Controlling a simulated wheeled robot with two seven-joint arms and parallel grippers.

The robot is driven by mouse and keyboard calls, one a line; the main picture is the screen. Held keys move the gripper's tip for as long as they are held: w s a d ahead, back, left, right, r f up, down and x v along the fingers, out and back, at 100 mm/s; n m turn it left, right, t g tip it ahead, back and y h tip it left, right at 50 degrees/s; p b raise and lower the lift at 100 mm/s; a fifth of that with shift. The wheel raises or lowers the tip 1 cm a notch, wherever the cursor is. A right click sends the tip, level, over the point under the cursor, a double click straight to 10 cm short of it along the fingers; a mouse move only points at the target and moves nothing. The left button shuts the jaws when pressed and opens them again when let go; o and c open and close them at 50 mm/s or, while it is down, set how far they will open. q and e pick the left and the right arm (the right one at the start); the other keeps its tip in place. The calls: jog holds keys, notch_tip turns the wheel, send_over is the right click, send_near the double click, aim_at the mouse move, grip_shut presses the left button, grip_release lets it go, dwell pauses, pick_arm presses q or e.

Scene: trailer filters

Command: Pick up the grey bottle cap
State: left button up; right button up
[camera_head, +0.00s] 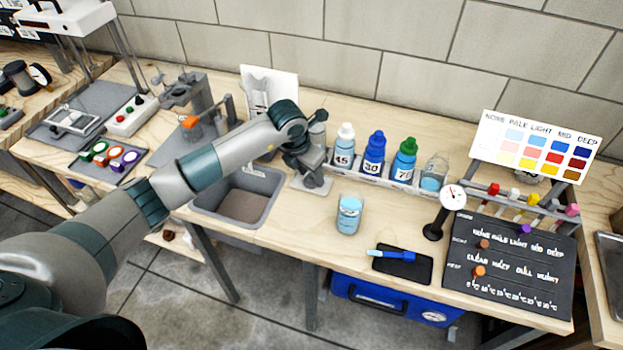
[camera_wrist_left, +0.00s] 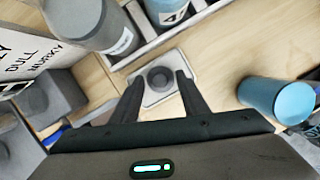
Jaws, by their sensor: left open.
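The grey bottle cap (camera_wrist_left: 160,77) shows in the left wrist view as a dark grey round piece on a small light grey square plate (camera_wrist_left: 153,97). In the head view the plate (camera_head: 316,186) stands on the table right of the basin, and my gripper hides the cap. My left gripper (camera_head: 306,172) is open and points down over the plate. In the left wrist view its two fingertips (camera_wrist_left: 158,84) lie on either side of the cap; whether they touch it I cannot tell. My right gripper is not in view.
A grey bottle (camera_head: 318,132) stands close behind my gripper, beside the rack with white-, blue- and green-capped bottles (camera_head: 374,155). A light blue jar (camera_head: 348,214) stands to the right in front. A grey basin (camera_head: 208,211) lies left.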

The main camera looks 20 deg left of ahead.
aim_at(310, 176)
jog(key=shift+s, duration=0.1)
pick_arm(q)
grip_shut()
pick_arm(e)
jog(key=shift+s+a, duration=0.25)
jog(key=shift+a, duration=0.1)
pick_arm(q)
jog(key=shift+r, duration=0.15)
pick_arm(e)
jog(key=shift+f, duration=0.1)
